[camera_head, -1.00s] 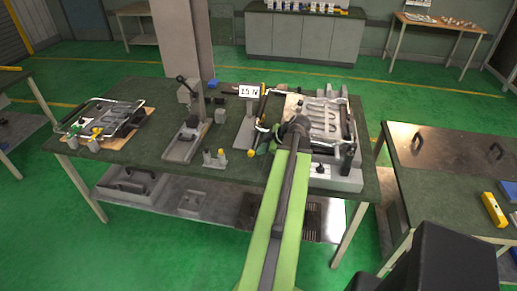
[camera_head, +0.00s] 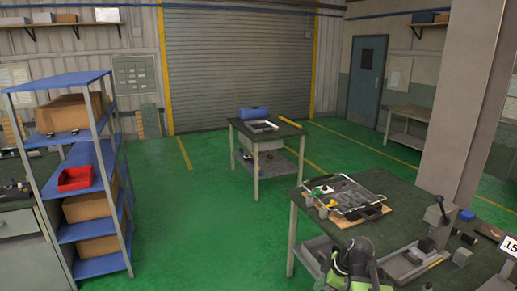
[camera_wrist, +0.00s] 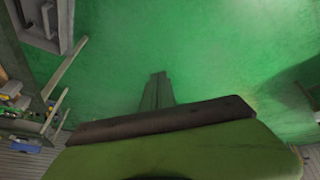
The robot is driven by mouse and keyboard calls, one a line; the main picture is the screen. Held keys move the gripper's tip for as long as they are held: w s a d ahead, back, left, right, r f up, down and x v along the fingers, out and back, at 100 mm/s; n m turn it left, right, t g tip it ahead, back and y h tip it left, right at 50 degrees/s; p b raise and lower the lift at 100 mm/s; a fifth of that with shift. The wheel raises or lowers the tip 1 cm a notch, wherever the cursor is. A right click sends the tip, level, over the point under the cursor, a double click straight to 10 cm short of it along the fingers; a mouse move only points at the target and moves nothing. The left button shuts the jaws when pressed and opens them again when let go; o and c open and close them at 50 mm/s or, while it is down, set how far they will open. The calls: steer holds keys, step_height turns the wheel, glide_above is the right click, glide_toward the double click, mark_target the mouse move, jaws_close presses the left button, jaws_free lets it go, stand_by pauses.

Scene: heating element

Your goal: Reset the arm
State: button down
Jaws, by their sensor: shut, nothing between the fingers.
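My gripper (camera_wrist: 158,90) shows in the wrist view with its two narrow fingers together and nothing between them, over green floor. In the head view, a black and green part of my arm shows at the bottom right of centre, in front of the workbench; the fingertips cannot be made out there. The heating element (camera_head: 345,194) lies on a wooden board on the workbench (camera_head: 400,180), apart from my arm.
A blue shelf rack (camera_head: 92,165) with boxes and a red bin (camera_head: 75,178) stands at the left. A small table (camera_head: 262,141) with a blue case (camera_head: 254,113) stands in the middle. A pillar (camera_head: 463,120) rises behind the workbench. Green floor (camera_head: 210,235) between rack and workbench is clear.

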steer(key=s+a+f+m+g+h, duration=0.1)
steer(key=s+a+f+m+g, duration=0.15)
steer(key=a, duration=1.05)
steer(key=s+d+m+h, duration=0.1)
steer(key=m, duration=0.2)
steer(key=s+d+m+h, duration=0.1)
steer(key=m, duration=0.3)
steer(key=s+d+m+g, duration=0.1)
steer(key=s+m, duration=0.1)
steer(key=m, duration=0.1)
steer(key=shift+d+r+h, duration=0.15)
steer(key=shift+h, duration=0.25)
steer(key=shift+d, duration=0.1)
